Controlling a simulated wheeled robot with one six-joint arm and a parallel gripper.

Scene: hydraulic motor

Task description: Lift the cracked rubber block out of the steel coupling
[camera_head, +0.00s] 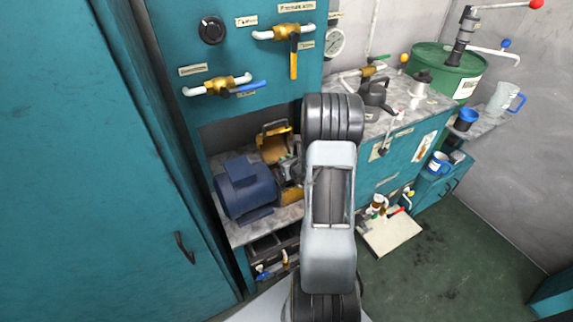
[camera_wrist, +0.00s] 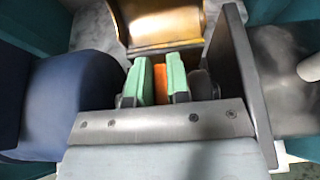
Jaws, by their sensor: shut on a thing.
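In the wrist view my gripper (camera_wrist: 157,80) has two green-padded fingers shut on an orange block (camera_wrist: 160,83). The block shows as a narrow strip between the pads; any crack in it is too small to see. Dark grey metal, which looks like the steel coupling (camera_wrist: 200,84), shows just right of the fingers. The gripper body hides most of the coupling, so I cannot tell whether the block is still seated in it. In the head view my arm covers part of this spot, and block and coupling cannot be made out.
The blue motor (camera_head: 245,187) stands left of the gripper, and a grey upright plate (camera_wrist: 243,75) stands close on the right. A yellow guard (camera_head: 273,143) is open behind. The teal panel with valves (camera_head: 238,87) rises above the bay. A cream tray (camera_head: 393,236) lies on the floor at right.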

